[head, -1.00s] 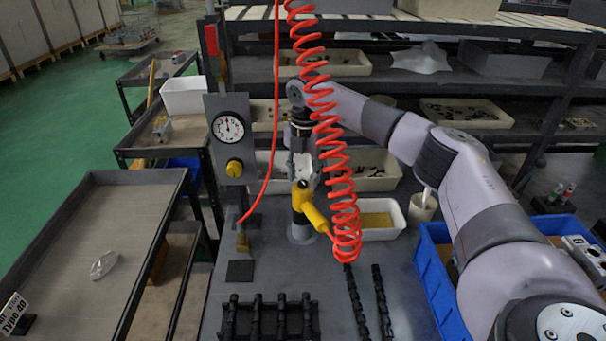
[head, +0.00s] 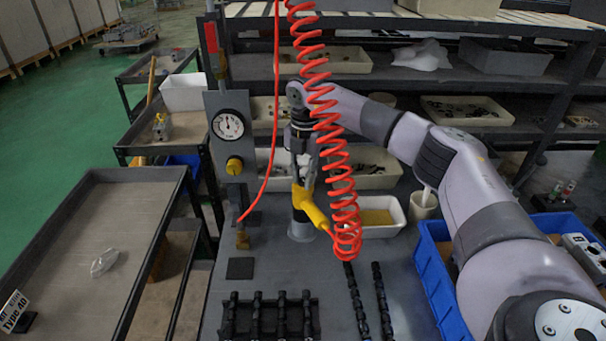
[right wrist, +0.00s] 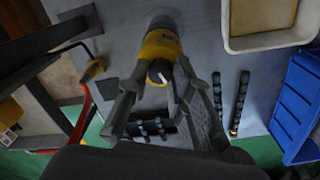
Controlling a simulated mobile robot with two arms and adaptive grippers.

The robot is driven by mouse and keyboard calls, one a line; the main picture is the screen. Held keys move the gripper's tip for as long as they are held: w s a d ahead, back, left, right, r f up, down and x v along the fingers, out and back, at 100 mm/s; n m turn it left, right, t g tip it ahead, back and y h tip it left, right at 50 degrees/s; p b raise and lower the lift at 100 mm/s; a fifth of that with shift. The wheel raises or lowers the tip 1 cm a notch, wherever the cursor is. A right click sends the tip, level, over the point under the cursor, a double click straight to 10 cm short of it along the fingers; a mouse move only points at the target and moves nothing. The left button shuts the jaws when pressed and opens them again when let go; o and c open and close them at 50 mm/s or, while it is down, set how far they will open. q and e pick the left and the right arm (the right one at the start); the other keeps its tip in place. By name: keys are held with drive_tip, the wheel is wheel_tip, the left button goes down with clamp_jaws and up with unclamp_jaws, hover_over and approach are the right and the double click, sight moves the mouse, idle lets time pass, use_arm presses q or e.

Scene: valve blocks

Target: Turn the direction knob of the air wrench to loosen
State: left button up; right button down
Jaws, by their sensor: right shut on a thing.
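The yellow air wrench (head: 313,210) stands on a round grey stand on the workbench, its handle slanting down to the right. My right gripper (head: 304,182) reaches down over the wrench's top from behind the red coiled hose. In the right wrist view, the wrench body (right wrist: 160,46) lies between the two fingers of my right gripper (right wrist: 160,78). The direction knob (right wrist: 160,74), with a white mark, shows at the wrench's near end. The fingers are closed on the knob end; their exact contact is hard to see. My left gripper is not in view.
The red coiled hose (head: 330,130) hangs in front of my right arm and joins the handle. A gauge panel (head: 228,145) with a yellow knob stands to the left. A black rack (head: 270,319) is in front; a blue crate (head: 432,275) stands right.

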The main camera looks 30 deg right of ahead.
drive_tip(key=shift+n, duration=0.3)
drive_tip(key=n+p, duration=0.1)
drive_tip(key=n, duration=0.3)
drive_tip(key=shift+r, duration=0.1)
drive_tip(key=n, duration=0.4)
drive_tip(key=shift+n, duration=0.3)
drive_tip(key=n, duration=0.4)
drive_tip(key=shift+w+n+p, duration=0.1)
drive_tip(key=shift+n+p, duration=0.2)
drive_tip(key=shift+p, duration=0.05)
drive_tip(key=shift+n+g, duration=0.3)
drive_tip(key=shift+n, duration=1.8)
drive_tip(key=c, duration=1.4)
unclamp_jaws()
